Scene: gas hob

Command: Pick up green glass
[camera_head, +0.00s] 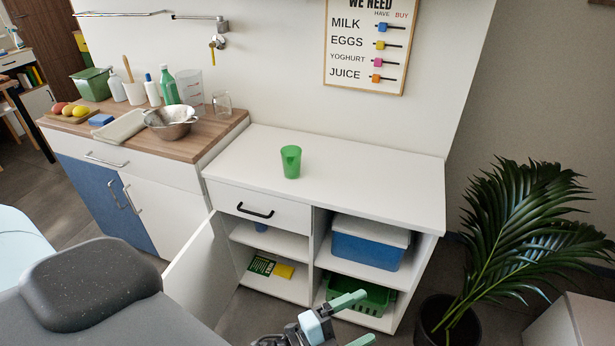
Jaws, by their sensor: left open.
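My right gripper is not in view.
A cabinet door (199,268) stands open below the counter. The shelves hold a blue box (367,245) and a green basket (360,294). A metal colander (171,122) and bottles stand on the wooden worktop at left. A potted palm (520,240) stands right. The countertop around the glass is clear.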

